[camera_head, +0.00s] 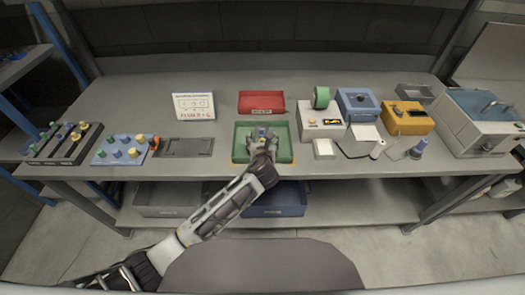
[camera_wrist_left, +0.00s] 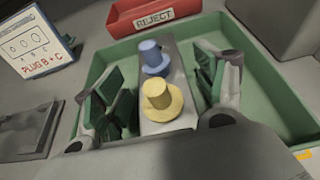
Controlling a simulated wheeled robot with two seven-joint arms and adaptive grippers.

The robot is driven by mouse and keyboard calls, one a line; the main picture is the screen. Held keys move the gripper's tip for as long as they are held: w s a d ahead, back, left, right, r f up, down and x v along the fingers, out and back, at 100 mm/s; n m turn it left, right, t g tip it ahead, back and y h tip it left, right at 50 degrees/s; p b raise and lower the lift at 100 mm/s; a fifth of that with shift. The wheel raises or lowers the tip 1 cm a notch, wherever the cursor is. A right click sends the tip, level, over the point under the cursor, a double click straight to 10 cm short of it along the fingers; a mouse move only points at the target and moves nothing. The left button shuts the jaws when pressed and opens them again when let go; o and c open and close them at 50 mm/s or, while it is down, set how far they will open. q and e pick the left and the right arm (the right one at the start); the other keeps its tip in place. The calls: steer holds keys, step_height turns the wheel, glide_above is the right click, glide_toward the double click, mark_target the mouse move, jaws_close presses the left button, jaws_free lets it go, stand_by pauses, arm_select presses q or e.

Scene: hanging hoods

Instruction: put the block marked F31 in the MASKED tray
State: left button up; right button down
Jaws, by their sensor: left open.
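A grey block (camera_wrist_left: 181,66) with a blue cap (camera_wrist_left: 152,58) and a yellow cap (camera_wrist_left: 161,100) is over or in the green tray (camera_wrist_left: 276,112); any mark such as F31 is not readable. My left gripper (camera_wrist_left: 165,93) is open, with one finger on each side of the block and a visible gap at the right. In the head view my left gripper (camera_head: 262,146) is above the green tray (camera_head: 287,152) and hides part of the block. No label reading MASKED is legible on the tray. My right gripper is not in view.
A red tray (camera_head: 262,98) marked REJECT stands just behind the green one. A card (camera_head: 193,106) reading "PLUG B + C" stands behind left. Left are a dark flat fixture (camera_head: 185,147) and a blue board of plugs (camera_head: 122,150). Right are a label printer (camera_head: 322,125) and other devices.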

arm_select(q)
steer(key=shift+v, duration=5.2)
steer(key=shift+a, duration=0.1)
